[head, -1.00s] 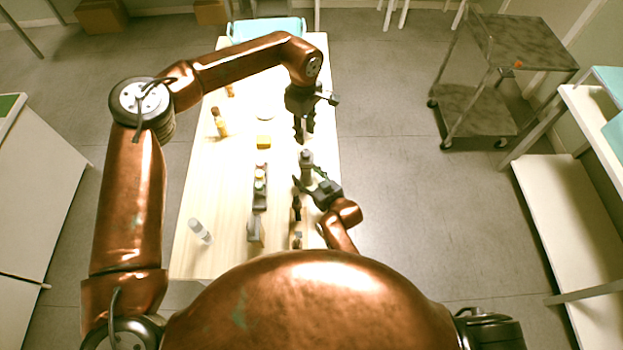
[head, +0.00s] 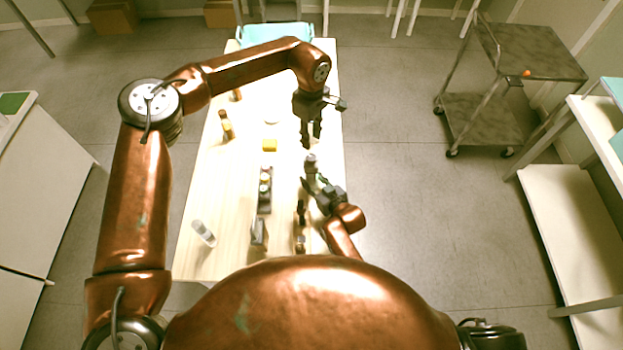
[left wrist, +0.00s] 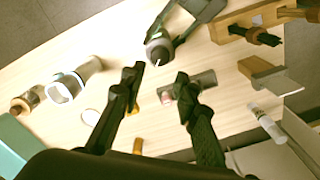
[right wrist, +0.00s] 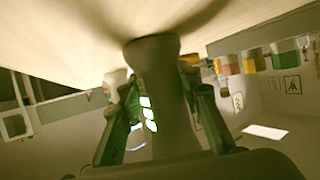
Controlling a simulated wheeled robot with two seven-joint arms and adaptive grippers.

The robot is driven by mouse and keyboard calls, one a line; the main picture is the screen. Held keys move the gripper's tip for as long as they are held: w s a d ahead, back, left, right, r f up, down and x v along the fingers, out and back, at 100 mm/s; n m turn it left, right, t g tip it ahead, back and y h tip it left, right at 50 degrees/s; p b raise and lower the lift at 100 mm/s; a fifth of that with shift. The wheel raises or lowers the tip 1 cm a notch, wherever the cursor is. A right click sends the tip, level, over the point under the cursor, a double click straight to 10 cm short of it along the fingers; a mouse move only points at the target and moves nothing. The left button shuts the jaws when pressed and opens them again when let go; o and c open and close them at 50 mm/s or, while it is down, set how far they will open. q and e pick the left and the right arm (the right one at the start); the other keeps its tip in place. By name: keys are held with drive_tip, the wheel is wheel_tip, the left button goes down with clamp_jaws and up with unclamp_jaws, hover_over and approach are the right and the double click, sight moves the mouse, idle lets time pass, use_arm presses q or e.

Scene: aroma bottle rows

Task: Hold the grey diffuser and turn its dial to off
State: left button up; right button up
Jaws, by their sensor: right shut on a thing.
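The grey diffuser (head: 311,164) stands near the right edge of the table, in my right gripper (head: 315,184). In the right wrist view the diffuser (right wrist: 160,85) fills the space between the green-lined fingers, which are shut on it. A row of pale lights shows beside its body. In the left wrist view the diffuser's round dark end (left wrist: 158,50) faces me, with thin white marks on or beside it. Its dial setting is too small to read. My left gripper (head: 311,140) is open and empty just above the diffuser; its fingers (left wrist: 160,82) are spread apart below it in the left wrist picture.
A dark tray (head: 265,207) with small bottles lies left of the diffuser. A yellow block (head: 269,145), a brown bottle (head: 226,126) and a pale bottle (head: 203,233) stand on the table (head: 225,180). Dark items stand near its right edge below my right gripper.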

use_arm(q)
drive_tip(key=o, duration=0.3)
drive_tip(key=shift+n, duration=0.3)
drive_tip(key=shift+o, duration=0.3)
drive_tip(key=shift+a+f+n, duration=0.1)
drive_tip(key=shift+a+n, duration=0.05)
drive_tip(key=shift+n, duration=1.05)
drive_tip(key=m+h, duration=0.5)
drive_tip(key=m, duration=2.7)
approach(311, 157)
drive_tip(key=x, duration=0.8)
drive_tip(key=shift+s+f, duration=0.1)
drive_tip(key=shift+f, duration=0.2)
